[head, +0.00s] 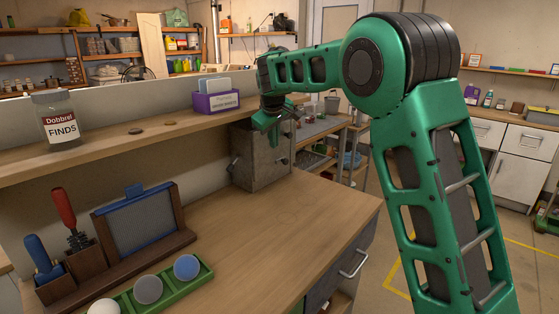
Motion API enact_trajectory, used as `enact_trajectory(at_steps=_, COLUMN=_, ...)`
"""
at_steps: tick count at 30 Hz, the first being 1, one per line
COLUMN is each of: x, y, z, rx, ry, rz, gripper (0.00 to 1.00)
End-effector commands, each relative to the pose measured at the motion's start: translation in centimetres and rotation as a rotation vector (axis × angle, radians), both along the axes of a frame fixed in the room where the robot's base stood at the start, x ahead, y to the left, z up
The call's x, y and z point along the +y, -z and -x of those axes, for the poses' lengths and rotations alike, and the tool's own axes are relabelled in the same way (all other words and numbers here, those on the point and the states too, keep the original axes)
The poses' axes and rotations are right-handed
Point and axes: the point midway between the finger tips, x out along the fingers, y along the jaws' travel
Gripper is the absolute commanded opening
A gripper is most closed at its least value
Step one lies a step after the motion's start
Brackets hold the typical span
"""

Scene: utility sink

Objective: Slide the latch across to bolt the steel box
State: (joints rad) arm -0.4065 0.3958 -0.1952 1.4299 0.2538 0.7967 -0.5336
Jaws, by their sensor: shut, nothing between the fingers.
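The steel box (258,165) is a grey metal box standing at the back right of the wooden bench, against the wall below the shelf. A small dark fitting shows on its left side and a small knob-like part (284,161) on its right face. I cannot tell from here which is the latch or how it stands. My gripper (271,136) is at the upper front of the box, pointing down, with its fingers shut and empty. It hides part of the box's top and front. I cannot tell whether it touches the box.
The bench top (270,225) is clear in front of the box. A green tray (205,273) with several balls, a framed mesh screen (138,222) and two handled tools stand at the left. The shelf (120,145) above holds a Dobbref jar (58,118) and a purple card box (216,101).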

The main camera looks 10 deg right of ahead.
Motion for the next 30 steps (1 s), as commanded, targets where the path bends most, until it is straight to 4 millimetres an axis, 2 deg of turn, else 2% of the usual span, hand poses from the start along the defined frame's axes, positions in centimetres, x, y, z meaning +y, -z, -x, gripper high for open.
enact_trajectory(at_steps=8, x=-0.3, y=0.6, z=-0.3, rx=0.001, ry=0.003, rz=0.001, gripper=0.0)
enact_trajectory(at_steps=14, x=-0.8, y=3.0, z=-1.7, rx=0.003, ry=0.005, rz=0.001, gripper=0.0)
enact_trajectory(at_steps=25, x=-1.6, y=8.8, z=-5.2, rx=0.003, ry=0.005, rz=0.0, gripper=0.0)
enact_trajectory(at_steps=30, x=-3.6, y=9.3, z=-6.5, rx=0.001, ry=0.006, rz=0.0, gripper=0.0)
